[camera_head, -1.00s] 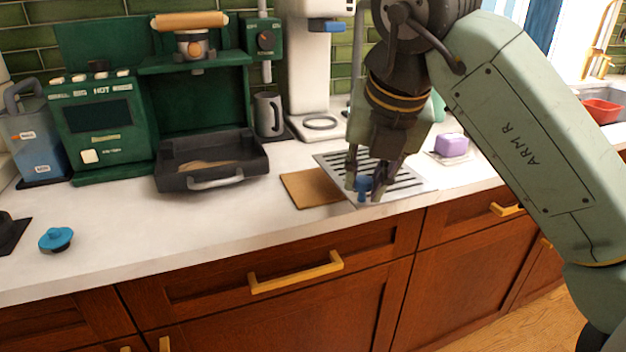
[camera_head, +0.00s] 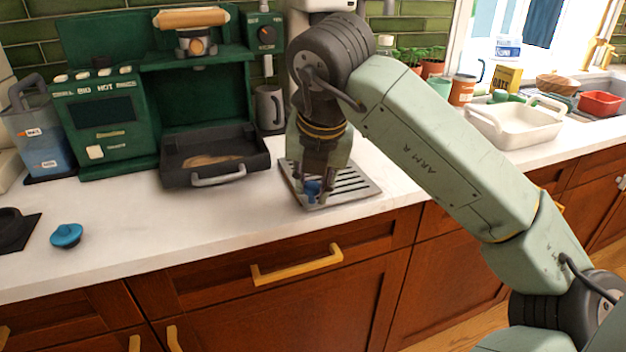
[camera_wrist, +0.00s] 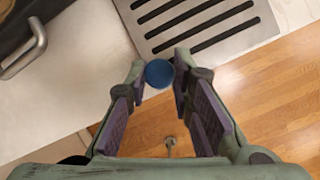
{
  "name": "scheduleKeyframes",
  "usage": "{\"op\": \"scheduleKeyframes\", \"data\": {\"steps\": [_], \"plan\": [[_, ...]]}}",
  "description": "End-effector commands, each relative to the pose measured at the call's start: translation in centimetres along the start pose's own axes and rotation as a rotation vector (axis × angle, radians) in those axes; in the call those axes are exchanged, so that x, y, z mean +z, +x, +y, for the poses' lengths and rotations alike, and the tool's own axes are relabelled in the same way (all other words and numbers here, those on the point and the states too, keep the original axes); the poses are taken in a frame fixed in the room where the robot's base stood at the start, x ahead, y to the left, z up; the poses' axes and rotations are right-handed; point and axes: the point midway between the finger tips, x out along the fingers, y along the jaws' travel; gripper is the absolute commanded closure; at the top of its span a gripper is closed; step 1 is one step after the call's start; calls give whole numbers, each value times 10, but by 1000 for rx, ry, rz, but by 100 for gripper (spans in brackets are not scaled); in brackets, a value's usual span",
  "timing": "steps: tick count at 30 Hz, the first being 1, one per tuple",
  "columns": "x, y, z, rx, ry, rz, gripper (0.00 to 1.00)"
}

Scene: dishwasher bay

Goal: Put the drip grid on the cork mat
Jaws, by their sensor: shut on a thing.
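The drip grid (camera_head: 352,190) is a pale metal plate with dark slots, roughly level at the counter's front, right of the black drip tray. Its blue knob (camera_head: 313,186) is at its front left. My gripper (camera_head: 311,194) is shut on this knob. In the wrist view, the knob (camera_wrist: 159,73) sits between my fingertips (camera_wrist: 160,80), with the slotted grid (camera_wrist: 205,22) beyond. The cork mat is not visible in either current view; the grid covers the place where it showed earlier. I cannot tell whether the grid touches it or hovers just above.
A green coffee machine (camera_head: 105,118) with a black drip tray (camera_head: 185,178) stands at left. A teal-blue knobbed lid (camera_head: 67,235) lies on the front left counter. A white basin (camera_head: 515,125) stands at right. Counter between the tray and the front edge is clear.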

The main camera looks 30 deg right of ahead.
Motion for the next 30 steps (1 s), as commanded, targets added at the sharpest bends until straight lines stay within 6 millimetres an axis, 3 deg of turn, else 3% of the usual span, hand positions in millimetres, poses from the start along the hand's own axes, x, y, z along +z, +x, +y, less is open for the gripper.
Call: {"op": "scheduleKeyframes", "data": {"steps": [4,5,14,26,30], "plan": [[-2,4,-1,0,0,0,100],[-1,3,-1,0,0,0,78],[-1,2,0,0,0,0,58],[1,-4,0,0,0,-1,58],[0,-25,0,-1,1,-3,58]]}}
